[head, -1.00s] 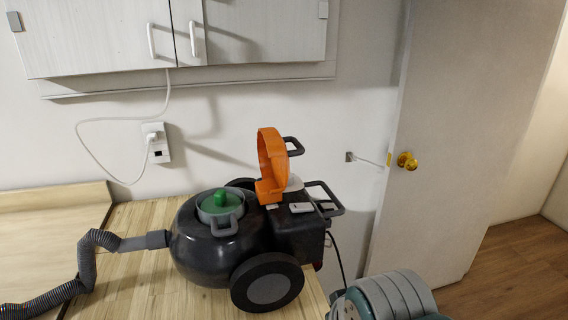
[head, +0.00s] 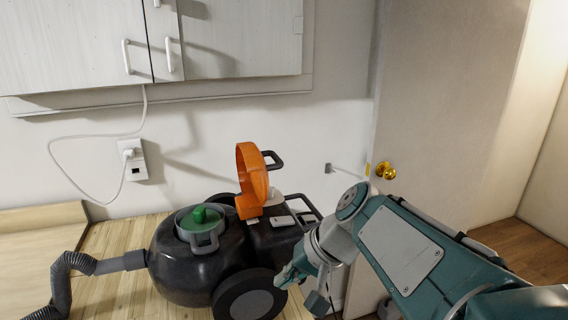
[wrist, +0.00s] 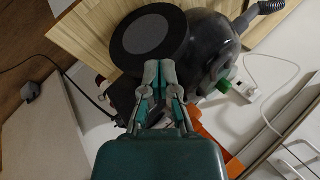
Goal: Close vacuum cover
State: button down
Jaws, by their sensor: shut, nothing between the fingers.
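A black vacuum (head: 190,262) stands on the wooden counter, with a round green-topped opening (head: 201,222) at its top. Its orange cover (head: 250,180) stands upright, open, at the rear of that opening. My gripper (head: 283,281) is in front of the vacuum's right side, beside the wheel and lower than the cover. In the wrist view my gripper (wrist: 160,66) is shut and empty, its fingertips over the lower edge of the vacuum's wheel (wrist: 150,33). The orange cover (wrist: 212,140) is partly hidden there behind my gripper.
A grey hose (head: 70,275) leaves the vacuum's left side. A white cord runs to a wall outlet (head: 135,160). Cabinets (head: 240,40) hang above. A door with a brass knob (head: 385,171) stands at right. The wall space above the cover is free.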

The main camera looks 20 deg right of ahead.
jog(key=w+d+r+m+t+y, duration=0.2)
jog(key=w+d+y, duration=0.15)
jog(key=w, duration=0.25)
jog(key=w+d+r+m+t+y, duration=0.1)
jog(key=w+d+r+y, duration=0.1)
jog(key=w+d+r, duration=0.3)
jog(key=w+d+m+t+y, duration=0.25)
jog(key=w+d+t, duration=0.5)
jog(key=d, duration=0.45)
jog(key=s+a+x, duration=0.2)
jog(key=x, duration=1.1)
jog(key=shift+g, duration=0.45)
